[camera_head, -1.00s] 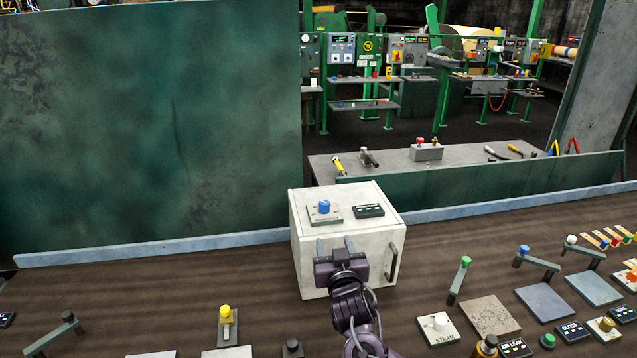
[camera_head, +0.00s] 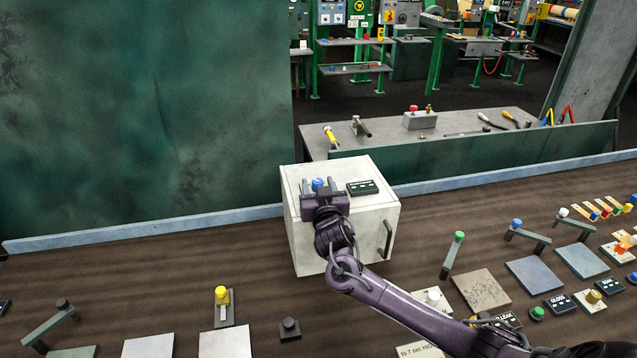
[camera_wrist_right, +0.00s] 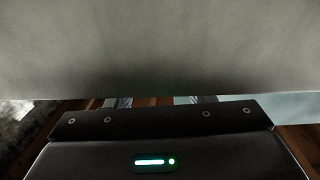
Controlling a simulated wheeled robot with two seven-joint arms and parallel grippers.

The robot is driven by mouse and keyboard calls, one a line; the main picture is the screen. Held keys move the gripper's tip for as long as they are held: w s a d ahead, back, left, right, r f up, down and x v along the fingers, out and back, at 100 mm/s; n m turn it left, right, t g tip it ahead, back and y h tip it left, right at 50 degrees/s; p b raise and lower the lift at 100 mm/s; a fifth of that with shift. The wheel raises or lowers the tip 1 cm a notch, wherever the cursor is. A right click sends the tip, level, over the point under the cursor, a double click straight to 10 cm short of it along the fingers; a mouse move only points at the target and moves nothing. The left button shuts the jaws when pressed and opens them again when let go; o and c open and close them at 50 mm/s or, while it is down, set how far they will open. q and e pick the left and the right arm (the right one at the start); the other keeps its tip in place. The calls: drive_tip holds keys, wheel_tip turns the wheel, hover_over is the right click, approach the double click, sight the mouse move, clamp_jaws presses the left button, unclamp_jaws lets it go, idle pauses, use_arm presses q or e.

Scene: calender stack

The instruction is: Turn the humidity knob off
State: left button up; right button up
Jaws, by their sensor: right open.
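A blue knob (camera_head: 318,184) stands on a small plate on top of the white box (camera_head: 345,236). A dark label display (camera_head: 362,187) lies beside it; its text is too small to read now. My right gripper (camera_head: 319,186) is open at the top of the box, its two fingers on either side of the knob in the head view. I cannot tell whether they touch it. In the right wrist view the finger ends (camera_wrist_right: 155,101) show apart, and a pale surface fills the upper part; the knob is hidden there. My left gripper is not in view.
A dark handle (camera_head: 388,239) sits on the box's front right. Several knobs, levers and plates stand to the right, including a green-topped lever (camera_head: 453,254). A yellow knob (camera_head: 221,295) stands at left front. A green panel (camera_head: 140,120) rises behind the bench.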

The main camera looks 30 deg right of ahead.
drive_tip(key=c, duration=1)
drive_tip(key=shift+d+y, duration=0.1)
drive_tip(key=shift+y, duration=0.2)
drive_tip(key=shift+d+n+t+y, duration=0.2)
drive_tip(key=shift+n+t+y, duration=0.1)
drive_tip(key=shift+n+y, duration=0.8)
drive_tip(key=n+y+b, duration=0.1)
drive_tip(key=n+y, duration=0.1)
drive_tip(key=y, duration=0.2)
drive_tip(key=shift+d, duration=0.1)
drive_tip(key=shift+d+n+g+y+b, duration=0.15)
drive_tip(key=shift+n+g+y+b, duration=0.25)
drive_tip(key=shift+n+y+b, duration=1.6)
drive_tip(key=shift+y+p, duration=0.6)
drive_tip(key=shift+p, duration=0.15)
